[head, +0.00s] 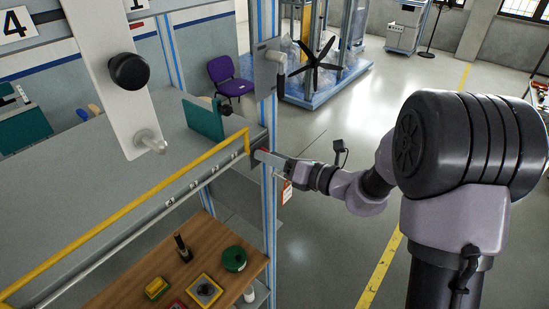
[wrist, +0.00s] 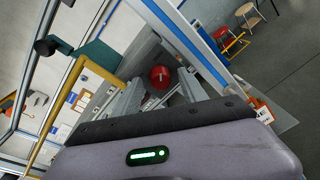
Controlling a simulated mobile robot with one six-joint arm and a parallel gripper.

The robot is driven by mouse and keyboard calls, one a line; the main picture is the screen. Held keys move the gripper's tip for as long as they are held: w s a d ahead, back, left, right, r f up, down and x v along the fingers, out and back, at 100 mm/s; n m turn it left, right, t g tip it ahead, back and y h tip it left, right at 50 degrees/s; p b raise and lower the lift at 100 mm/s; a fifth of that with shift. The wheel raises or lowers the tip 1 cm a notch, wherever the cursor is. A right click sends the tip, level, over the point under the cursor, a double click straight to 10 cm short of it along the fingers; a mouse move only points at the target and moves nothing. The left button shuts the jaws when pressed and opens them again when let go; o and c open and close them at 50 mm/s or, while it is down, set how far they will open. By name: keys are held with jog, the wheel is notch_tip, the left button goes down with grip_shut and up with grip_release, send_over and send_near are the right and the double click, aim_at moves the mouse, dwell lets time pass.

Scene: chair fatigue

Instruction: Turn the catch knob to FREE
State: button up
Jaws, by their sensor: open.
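A round red knob (wrist: 160,76) with a short pale mark on its face shows in the wrist view, just beyond my fingers. I take it to be the catch knob; no FREE lettering can be read. My gripper (wrist: 160,92) is open, its two grey fingers on either side below the knob in the picture, with no clear contact. The knob is mostly hidden there by the gripper.
The post (head: 269,210) stands close to my gripper, with a red and white tag (head: 287,192) near it. A yellow rail (head: 130,208) runs left. A teal plate (head: 203,120) is behind. A wooden shelf (head: 130,290) holds several small items. Floor to the right is open.

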jog(key=b+v, duration=0.4)
jog(key=v, duration=1.3)
jog(key=shift+d, duration=0.2)
jog(key=shift+s+a+f, duration=0.1)
jog(key=shift+s, duration=0.05)
